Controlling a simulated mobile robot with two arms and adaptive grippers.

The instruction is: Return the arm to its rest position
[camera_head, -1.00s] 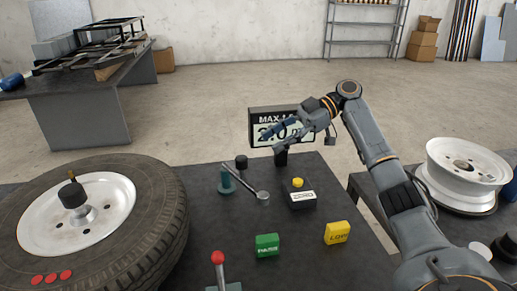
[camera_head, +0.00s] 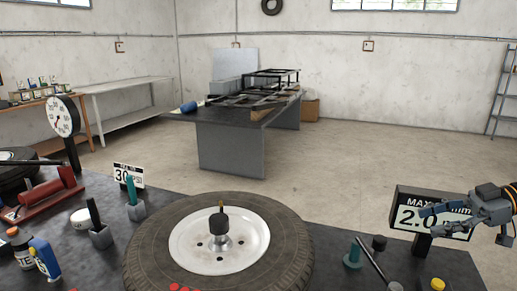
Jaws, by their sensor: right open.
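My right gripper (camera_head: 428,220) is at the right edge of the head view, with its fingers apart and pointing left. It is empty and overlaps the sign reading 2.0 (camera_head: 408,195) in the picture. Whether it touches the sign I cannot tell. Only the wrist end of my right arm shows; the rest is cut off by the frame. My left gripper is not in view.
A tyre on a white wheel (camera_head: 285,270) lies on the dark worktable (camera_head: 335,262). A teal-handled tool (camera_head: 353,256) stands right of it. A dial gauge (camera_head: 61,117), red pump (camera_head: 45,190) and bottles crowd the left. Another table (camera_head: 230,150) stands behind.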

